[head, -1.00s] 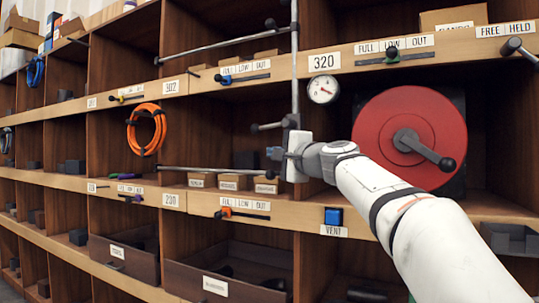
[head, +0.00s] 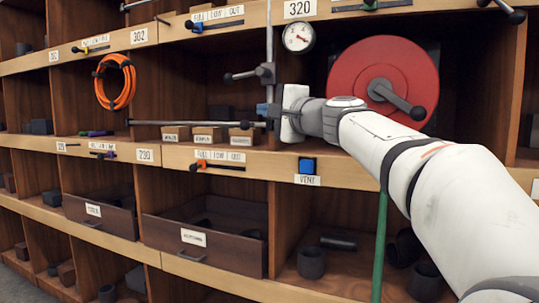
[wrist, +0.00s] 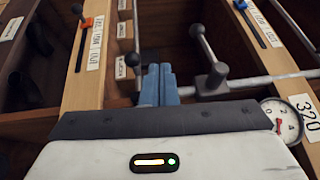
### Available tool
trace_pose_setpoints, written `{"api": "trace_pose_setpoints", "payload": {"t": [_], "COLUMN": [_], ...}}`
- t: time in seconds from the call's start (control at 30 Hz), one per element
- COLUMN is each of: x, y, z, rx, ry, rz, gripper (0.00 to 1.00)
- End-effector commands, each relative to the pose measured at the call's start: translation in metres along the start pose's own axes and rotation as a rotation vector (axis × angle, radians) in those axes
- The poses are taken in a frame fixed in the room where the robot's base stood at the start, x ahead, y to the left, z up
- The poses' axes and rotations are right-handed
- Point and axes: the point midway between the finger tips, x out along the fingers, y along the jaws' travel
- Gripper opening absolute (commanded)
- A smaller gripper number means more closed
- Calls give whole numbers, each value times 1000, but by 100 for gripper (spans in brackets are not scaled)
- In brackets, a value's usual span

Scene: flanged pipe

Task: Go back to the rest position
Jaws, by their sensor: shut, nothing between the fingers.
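My gripper (head: 262,109) is at the end of my white arm, in front of the shelf bay between the 302 and 320 labels. In the wrist view its blue fingers (wrist: 158,85) are together with nothing between them. In that view they appear near a dark clamp with a ball-ended lever (wrist: 208,62) on a metal rail. I cannot tell whether they touch it. The same lever (head: 240,75) shows just above my gripper in the head view.
A red disc with a crank handle (head: 372,85) stands right of my gripper, partly behind my arm. A gauge (head: 298,37) is above and a blue VENT button (head: 307,165) below. An orange cable coil (head: 115,82) hangs at left. Open drawers (head: 195,240) jut out below.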

Motion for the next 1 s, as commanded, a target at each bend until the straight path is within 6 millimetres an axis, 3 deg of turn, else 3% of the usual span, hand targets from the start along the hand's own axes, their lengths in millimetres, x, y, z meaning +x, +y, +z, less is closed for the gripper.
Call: {"api": "trace_pose_setpoints", "payload": {"t": [0.2, 0.47, 0.77, 1.0], "x": [-9, -44, -106, -170], "y": [-2, 21, 52, 72], "z": [4, 13, 26, 38], "rx": [-69, -242, -427, -560], "ry": [-1, -27, -105, -201], "rz": [96, 353, 662, 906], "gripper": [0, 0, 0, 0]}}
